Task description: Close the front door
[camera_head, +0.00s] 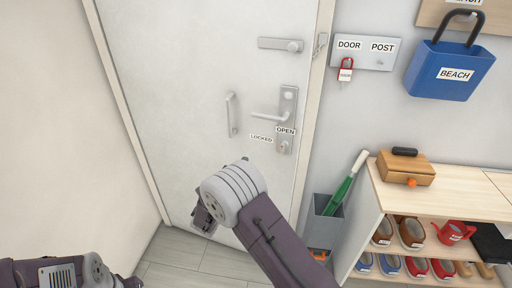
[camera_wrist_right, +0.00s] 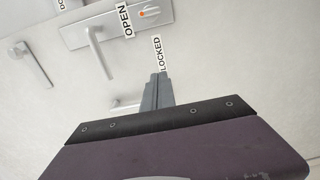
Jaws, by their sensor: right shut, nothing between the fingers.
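The white front door (camera_head: 185,75) fills the middle of the head view. Its right edge lies along the pale frame, and I cannot tell whether a narrow gap is left. It carries a lever handle (camera_head: 268,116) on a metal plate, an upright pull handle (camera_head: 231,114) and a bar fitting (camera_head: 280,44) higher up. Labels read OPEN and LOCKED. The lever also shows in the wrist view (camera_wrist_right: 99,52). My right gripper (camera_head: 203,218) is low in front of the door, left of and below the lever; its fingers (camera_wrist_right: 158,90) are shut and empty. My left gripper is out of view.
A shoe shelf (camera_head: 455,185) with a wooden box (camera_head: 405,170) on top stands at the right. A grey umbrella bin (camera_head: 325,222) with a green umbrella (camera_head: 343,190) stands between it and the door.

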